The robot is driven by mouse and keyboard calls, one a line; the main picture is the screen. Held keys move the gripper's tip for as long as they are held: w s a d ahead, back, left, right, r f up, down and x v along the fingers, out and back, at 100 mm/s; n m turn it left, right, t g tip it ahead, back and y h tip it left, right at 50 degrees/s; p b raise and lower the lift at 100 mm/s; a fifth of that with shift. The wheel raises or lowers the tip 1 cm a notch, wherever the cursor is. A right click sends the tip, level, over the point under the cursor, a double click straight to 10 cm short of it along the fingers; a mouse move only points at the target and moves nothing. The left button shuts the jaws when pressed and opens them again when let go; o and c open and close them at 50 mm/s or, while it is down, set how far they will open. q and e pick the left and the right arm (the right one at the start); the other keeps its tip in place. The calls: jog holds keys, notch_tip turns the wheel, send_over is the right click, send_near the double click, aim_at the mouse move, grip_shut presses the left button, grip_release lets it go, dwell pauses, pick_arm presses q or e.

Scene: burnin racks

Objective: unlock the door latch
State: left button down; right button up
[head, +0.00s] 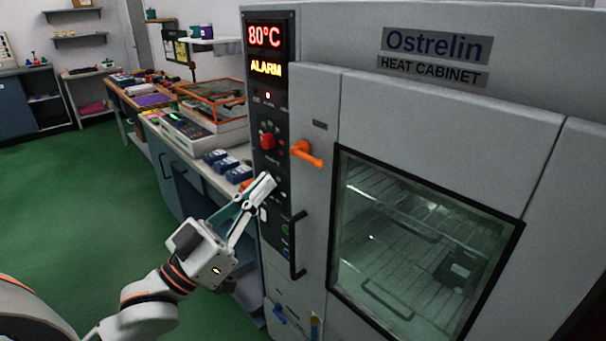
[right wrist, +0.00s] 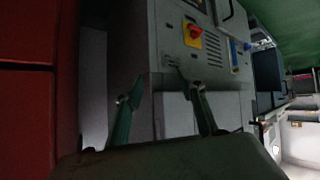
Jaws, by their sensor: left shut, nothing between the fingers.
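The heat cabinet (head: 452,120) stands at the right of the head view, its door shut. An orange door latch (head: 306,152) sits at the upper left of the door, its lever pointing right and slightly down. A black vertical handle (head: 297,246) is below it. My left gripper (head: 268,184) is shut and empty, a little below and left of the latch and apart from it, in front of the control panel. My right gripper (right wrist: 152,82) shows in the right wrist view with its fingers spread apart and nothing between them. The right gripper is outside the head view.
The control panel shows 80°C and ALARM (head: 265,69), with a red knob (head: 267,140) below. The door window (head: 420,245) shows wire racks inside. A bench (head: 195,165) with trays and blue boxes runs behind my left gripper. Green floor at left is clear.

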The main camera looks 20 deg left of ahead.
aim_at(300, 154)
pick_arm(q)
jog(key=shift+s+d+r, duration=0.1)
jog(key=shift+s+r, duration=0.2)
jog(key=shift+r, duration=0.35)
jog(key=w+d, duration=0.1)
jog(key=w, duration=0.1)
jog(key=w+d+r, duration=0.1)
jog(key=w, duration=0.2)
jog(key=w+d+r+p, duration=0.1)
jog(key=w, duration=0.2)
jog(key=shift+w+d+r, duration=0.2)
jog(key=shift+w+d, duration=0.05)
jog(key=shift+d, duration=0.05)
jog(key=shift+w+f, duration=0.1)
jog(key=shift+f, duration=0.6)
pick_arm(e)
jog(key=shift+r, duration=0.3)
